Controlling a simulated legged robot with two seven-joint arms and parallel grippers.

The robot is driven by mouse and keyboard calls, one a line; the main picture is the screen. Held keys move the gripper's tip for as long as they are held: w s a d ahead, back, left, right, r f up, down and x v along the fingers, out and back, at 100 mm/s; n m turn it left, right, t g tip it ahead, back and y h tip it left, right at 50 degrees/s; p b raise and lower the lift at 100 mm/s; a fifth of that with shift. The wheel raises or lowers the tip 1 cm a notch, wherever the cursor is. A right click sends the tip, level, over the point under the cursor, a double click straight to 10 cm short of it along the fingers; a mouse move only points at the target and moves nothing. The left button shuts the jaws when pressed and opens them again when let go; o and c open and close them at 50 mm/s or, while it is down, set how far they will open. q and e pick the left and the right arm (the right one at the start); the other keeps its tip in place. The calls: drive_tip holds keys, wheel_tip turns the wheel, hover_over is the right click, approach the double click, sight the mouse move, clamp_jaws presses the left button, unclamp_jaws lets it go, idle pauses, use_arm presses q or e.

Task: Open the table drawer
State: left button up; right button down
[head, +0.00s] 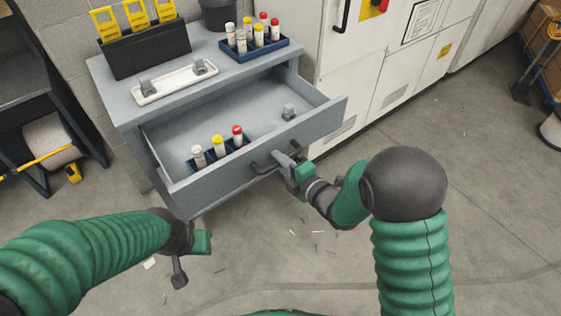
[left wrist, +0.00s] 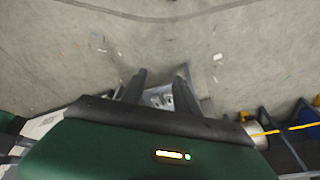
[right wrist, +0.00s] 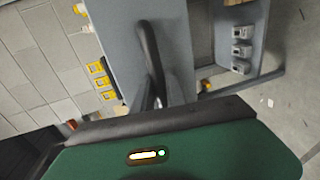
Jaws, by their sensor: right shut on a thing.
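The grey table drawer (head: 240,158) stands pulled well out of the grey table (head: 118,100). Its dark bar handle (head: 262,168) is on the front panel. My right gripper (head: 282,160) is shut on the handle. In the right wrist view the handle (right wrist: 150,45) runs down to my right gripper (right wrist: 158,98), and the fingertips are partly hidden. My left gripper (head: 180,272) hangs over the floor, left of and nearer than the drawer. In the left wrist view my left gripper (left wrist: 158,82) has its fingers apart with nothing between them.
The drawer holds a blue rack (head: 215,152) of capped bottles and a small grey block (head: 289,112). On the table top are a white tray (head: 175,84), a blue bottle tray (head: 255,50) and a black bin (head: 148,50). White cabinets (head: 365,75) stand at the right. The floor in front is open.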

drive_tip(key=shift+f, duration=0.15)
drive_tip(key=c, duration=1.4)
unclamp_jaws()
drive_tip(key=shift+d, duration=0.1)
drive_tip(key=shift+s+d+r, duration=0.2)
drive_tip(key=shift+s+d, duration=0.05)
drive_tip(key=shift+s, duration=0.1)
drive_tip(key=p+v, duration=1.1)
drive_tip(key=v, duration=0.4)
drive_tip(key=shift+s+d, duration=0.25)
drive_tip(key=shift+s, duration=0.1)
